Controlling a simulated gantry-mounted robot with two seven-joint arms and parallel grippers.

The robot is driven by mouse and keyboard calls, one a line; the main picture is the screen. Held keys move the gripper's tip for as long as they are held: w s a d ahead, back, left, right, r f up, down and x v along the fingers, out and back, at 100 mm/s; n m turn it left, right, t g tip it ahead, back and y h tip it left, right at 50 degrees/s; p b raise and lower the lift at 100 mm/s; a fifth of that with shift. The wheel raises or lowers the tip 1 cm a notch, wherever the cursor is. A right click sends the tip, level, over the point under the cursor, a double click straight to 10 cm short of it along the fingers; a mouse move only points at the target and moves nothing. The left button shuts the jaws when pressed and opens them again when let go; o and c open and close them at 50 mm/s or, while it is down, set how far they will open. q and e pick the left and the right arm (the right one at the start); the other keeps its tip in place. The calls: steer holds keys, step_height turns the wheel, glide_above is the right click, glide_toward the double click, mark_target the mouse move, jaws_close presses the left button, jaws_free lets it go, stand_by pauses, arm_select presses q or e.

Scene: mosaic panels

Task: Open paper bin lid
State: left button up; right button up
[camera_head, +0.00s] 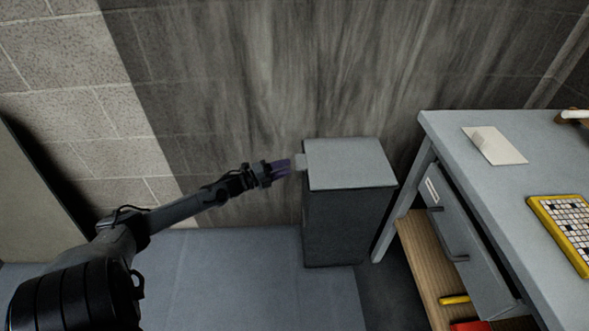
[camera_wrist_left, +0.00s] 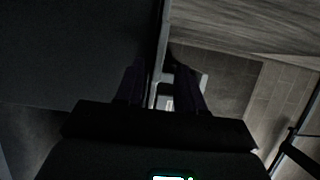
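The paper bin (camera_head: 343,228) is a dark grey box standing on the floor against the wall. Its lighter grey lid (camera_head: 348,165) lies flat and closed on top, with a small pale tab (camera_head: 300,161) sticking out on the left side. My left gripper (camera_head: 284,167) reaches in from the left, its purple fingertips right beside the tab. In the left wrist view my left gripper (camera_wrist_left: 158,72) shows its two fingers apart, with a thin edge and a pale piece seen between them. I cannot tell whether they touch the tab. My right gripper is not in view.
A grey desk (camera_head: 470,165) stands to the right of the bin, with a drawer (camera_head: 465,240) and a wooden shelf (camera_head: 425,265) below. On it are a sheet of paper (camera_head: 495,145) and a yellow-framed mosaic panel (camera_head: 568,228). The floor left of the bin is clear.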

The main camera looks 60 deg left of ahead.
arm_select(q)
steer(key=shift+w+d+b, duration=0.2)
steer(key=shift+w+b, duration=0.75)
steer(key=shift+w, duration=1.4)
jaws_close()
